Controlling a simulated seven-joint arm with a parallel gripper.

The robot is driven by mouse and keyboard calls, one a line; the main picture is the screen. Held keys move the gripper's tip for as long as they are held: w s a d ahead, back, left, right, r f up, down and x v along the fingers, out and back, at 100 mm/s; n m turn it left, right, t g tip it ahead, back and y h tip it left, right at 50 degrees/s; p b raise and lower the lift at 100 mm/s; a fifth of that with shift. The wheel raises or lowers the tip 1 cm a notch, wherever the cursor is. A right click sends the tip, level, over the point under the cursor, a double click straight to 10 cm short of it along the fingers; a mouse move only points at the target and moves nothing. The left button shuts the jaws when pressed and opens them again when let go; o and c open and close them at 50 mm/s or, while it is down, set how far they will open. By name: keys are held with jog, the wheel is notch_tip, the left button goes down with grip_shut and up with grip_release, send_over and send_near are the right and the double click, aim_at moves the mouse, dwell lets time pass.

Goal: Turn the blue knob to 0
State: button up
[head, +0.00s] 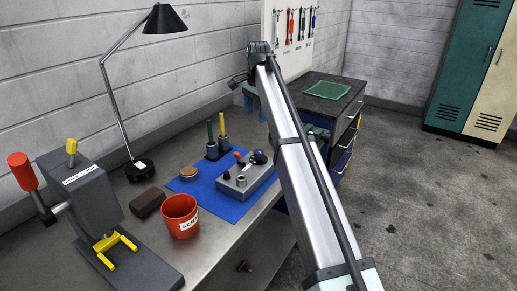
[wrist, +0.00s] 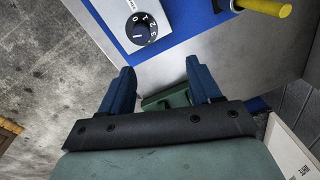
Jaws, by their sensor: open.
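A dark blue knob (head: 260,157) sits on a grey block (head: 243,184) that lies on a blue mat on the bench. In the wrist view the dark round knob (wrist: 138,32) is near the top, on a pale panel with small numbers beside it on the right. A short white mark shows on the knob; I cannot tell surely which number it points to. My gripper (wrist: 160,65) is open and empty, its two blue fingers apart from the knob and below it in the picture. In the head view my gripper (head: 250,108) is above and behind the block.
Green and yellow handled tools (head: 217,145) stand in holders behind the block. A red cup (head: 181,216), a brown block (head: 149,203), a round tan lid (head: 188,172), a lamp (head: 139,168) and a grey press (head: 80,195) stand to the left.

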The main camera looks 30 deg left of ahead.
aim_at(259, 151)
jog(key=f, duration=0.4)
jog(key=d+f+n, duration=0.1)
jog(key=f, duration=0.4)
jog(key=s+f+n+h, duration=0.1)
jog(key=f, duration=0.4)
jog(key=shift+d+g, duration=0.3)
jog(key=shift+d, duration=0.1)
jog(key=shift+c, duration=0.4)
jog(key=c, duration=1)
